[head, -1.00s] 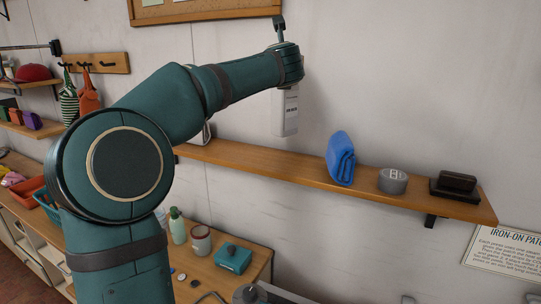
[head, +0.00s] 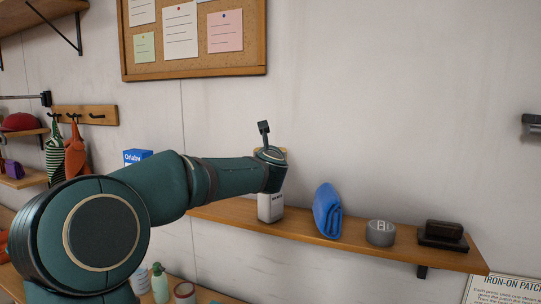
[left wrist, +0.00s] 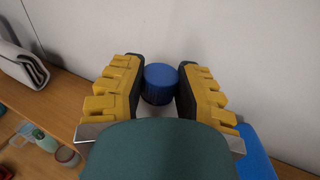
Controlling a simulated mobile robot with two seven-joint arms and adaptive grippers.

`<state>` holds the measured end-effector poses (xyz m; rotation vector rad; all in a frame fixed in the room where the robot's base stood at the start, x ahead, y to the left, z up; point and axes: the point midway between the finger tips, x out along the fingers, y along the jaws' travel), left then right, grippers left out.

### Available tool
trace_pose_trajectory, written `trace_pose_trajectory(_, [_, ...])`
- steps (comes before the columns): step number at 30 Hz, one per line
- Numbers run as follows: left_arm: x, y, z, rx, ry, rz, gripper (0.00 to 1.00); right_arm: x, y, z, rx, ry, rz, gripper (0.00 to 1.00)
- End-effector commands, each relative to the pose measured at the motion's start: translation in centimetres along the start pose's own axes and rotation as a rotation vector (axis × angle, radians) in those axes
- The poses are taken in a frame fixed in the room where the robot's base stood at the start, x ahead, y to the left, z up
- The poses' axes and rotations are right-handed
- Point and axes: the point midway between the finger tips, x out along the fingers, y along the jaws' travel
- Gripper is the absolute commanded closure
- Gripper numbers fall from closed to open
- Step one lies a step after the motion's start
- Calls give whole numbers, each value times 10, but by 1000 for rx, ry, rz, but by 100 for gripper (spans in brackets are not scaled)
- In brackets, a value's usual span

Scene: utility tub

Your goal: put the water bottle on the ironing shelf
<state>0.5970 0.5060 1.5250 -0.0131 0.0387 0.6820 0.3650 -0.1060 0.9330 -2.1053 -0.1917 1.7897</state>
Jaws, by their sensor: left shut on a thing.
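My left gripper (left wrist: 160,95) is shut on the water bottle, with its yellow fingers on either side of the blue cap (left wrist: 161,82) in the left wrist view. In the head view the hand hides the cap, and the bottle's pale, labelled body (head: 271,208) shows upright below it. The bottle's base is at the level of the wooden wall shelf (head: 380,248), left of the blue folded cloth (head: 327,212). I cannot tell whether the base touches the board. My right gripper is not in view.
A grey roll (head: 380,232) and a dark block (head: 443,236) stand farther right on the shelf. A pale folded thing (left wrist: 22,62) lies at its left in the left wrist view. A blue and white box (head: 136,158) shows behind my arm. A workbench is below.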

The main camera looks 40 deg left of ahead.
Motion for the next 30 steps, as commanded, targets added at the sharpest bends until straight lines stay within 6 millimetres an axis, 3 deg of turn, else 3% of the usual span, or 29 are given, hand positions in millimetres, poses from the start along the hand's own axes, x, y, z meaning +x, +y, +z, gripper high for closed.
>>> trace_pose_trajectory(11, [0,0,-2,0,-3,0,100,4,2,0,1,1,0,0])
trace_pose_trajectory(12, [0,0,-2,0,0,0,52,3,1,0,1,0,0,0])
trace_pose_trajectory(13, [0,0,-2,0,0,0,42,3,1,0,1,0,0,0])
trace_pose_trajectory(30, [0,0,0,0,-1,0,42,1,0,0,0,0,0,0])
